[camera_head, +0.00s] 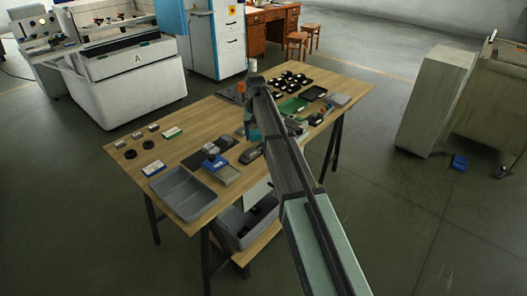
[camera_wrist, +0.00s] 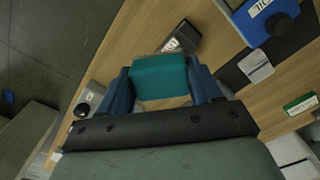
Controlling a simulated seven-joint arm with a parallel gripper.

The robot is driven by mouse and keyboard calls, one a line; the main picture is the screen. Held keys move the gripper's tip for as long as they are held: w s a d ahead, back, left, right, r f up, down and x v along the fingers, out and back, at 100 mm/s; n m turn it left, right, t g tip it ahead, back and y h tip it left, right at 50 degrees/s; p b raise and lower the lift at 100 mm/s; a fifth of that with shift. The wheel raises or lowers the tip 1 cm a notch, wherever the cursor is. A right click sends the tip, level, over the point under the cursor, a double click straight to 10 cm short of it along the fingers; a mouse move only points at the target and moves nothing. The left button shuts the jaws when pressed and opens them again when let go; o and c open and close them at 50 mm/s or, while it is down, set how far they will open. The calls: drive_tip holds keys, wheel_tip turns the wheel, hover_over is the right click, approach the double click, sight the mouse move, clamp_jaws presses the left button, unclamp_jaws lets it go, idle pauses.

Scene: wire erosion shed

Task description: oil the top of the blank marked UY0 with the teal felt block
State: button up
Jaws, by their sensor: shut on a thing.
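The teal felt block (camera_wrist: 160,78) is between the two blue fingers of my gripper (camera_wrist: 162,88) in the wrist view. My gripper is shut on it, above the wooden table. In the head view, my arm hides most of the gripper and what lies below it. No marking UY0 can be read in either view, so I cannot tell which piece is that blank. A small grey block (camera_wrist: 256,66) lies on a dark mat (camera_wrist: 290,48) right of the felt block in the wrist view. A dark piece with a white label (camera_wrist: 182,40) lies just beyond the felt block.
The wooden table (camera_head: 225,115) is crowded. A grey bin (camera_head: 183,190) stands at its front left, and several dark small pieces (camera_head: 290,80) stand at the back. A blue object (camera_wrist: 266,20) is at the wrist view's upper right. Bare wood shows at the table's left.

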sight(255, 154)
drive_tip(key=shift+w+r, duration=0.1)
drive_tip(key=shift+w, duration=0.35)
drive_tip(key=shift+s+m, duration=0.35)
drive_tip(key=shift+m, duration=0.15)
drive_tip(key=shift+f, duration=3.5)
drive_tip(key=shift+w+a+f, duration=0.3)
drive_tip(key=shift+w+f, duration=0.15)
drive_tip(key=shift+f, duration=0.1)
drive_tip(key=shift+w+a, duration=1.85)
drive_tip(key=shift+a, duration=0.05)
drive_tip(key=shift+s+d, duration=2.25)
drive_tip(key=shift+s, duration=0.25)
drive_tip(key=shift+s+a, duration=0.2)
drive_tip(key=shift+a, duration=0.2)
drive_tip(key=shift+w+a, duration=0.1)
drive_tip(key=shift+a, duration=0.15)
drive_tip(key=shift+w+a, duration=2.15)
drive_tip(key=shift+w, duration=0.05)
drive_tip(key=s+d, duration=0.4)
drive_tip(key=shift+s+d, duration=0.3)
drive_tip(key=shift+s, duration=0.1)
drive_tip(key=shift+r, duration=4)
